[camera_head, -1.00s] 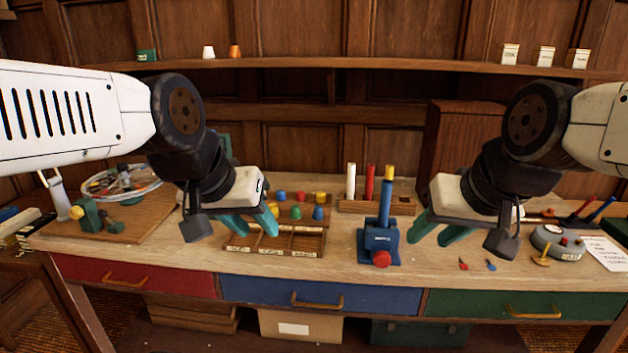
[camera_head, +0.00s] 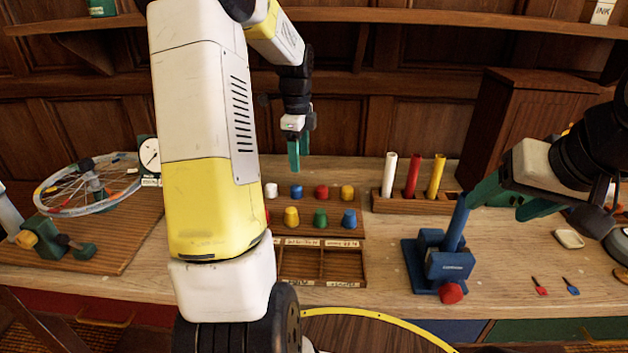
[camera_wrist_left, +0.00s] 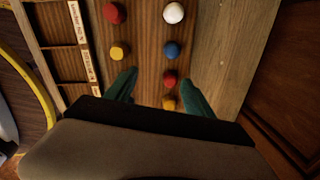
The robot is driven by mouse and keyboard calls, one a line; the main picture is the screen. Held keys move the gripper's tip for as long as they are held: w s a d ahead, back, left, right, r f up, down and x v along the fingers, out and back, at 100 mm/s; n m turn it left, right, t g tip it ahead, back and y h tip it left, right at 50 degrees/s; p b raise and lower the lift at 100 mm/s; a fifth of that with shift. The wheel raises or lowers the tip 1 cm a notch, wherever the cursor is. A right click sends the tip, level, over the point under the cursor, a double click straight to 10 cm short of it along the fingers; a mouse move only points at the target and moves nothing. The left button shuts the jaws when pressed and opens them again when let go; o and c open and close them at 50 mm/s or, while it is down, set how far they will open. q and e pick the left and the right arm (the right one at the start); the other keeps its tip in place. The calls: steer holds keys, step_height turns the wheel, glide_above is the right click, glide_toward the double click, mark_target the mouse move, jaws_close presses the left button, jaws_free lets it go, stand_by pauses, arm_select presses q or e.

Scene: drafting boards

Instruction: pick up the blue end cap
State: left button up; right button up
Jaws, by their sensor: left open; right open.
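A blue end cap (camera_head: 296,191) stands in the back row of a wooden cap board (camera_head: 257,217); another blue cap (camera_head: 349,218) stands at the front row's right end. My left gripper (camera_head: 293,166) points down above the back row, open and empty, apart from the caps. In the left wrist view, a blue cap (camera_wrist_left: 172,49) sits beyond the open fingertips (camera_wrist_left: 158,77), between a white and a red cap. The front blue cap is not visible there. My right gripper (camera_head: 498,203) is open near the blue lever of a clamp-like tool, with no object seen in it.
White, red, yellow and green caps (camera_head: 320,217) surround the blue ones. A compartment tray (camera_head: 300,262) lies in front. A rack of upright tubes (camera_head: 410,203) and the blue tool (camera_head: 437,262) stand to the right. My left arm hides part of the bench.

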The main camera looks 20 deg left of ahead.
mark_target(296, 186)
arm_select(q)
steer(key=w+a+f+m, duration=0.1)
steer(key=f, duration=0.1)
steer(key=w+a+f+m, duration=0.1)
steer(key=f, duration=0.1)
steer(key=a+f+m+g, duration=0.1)
steer(key=f, duration=0.1)
steer(key=shift+w, duration=0.4)
steer(key=f, duration=0.7)
steer(key=shift+w+d+f, duration=0.15)
steer(key=shift+w+f, duration=0.1)
steer(key=shift+w, duration=0.1)
jaws_close()
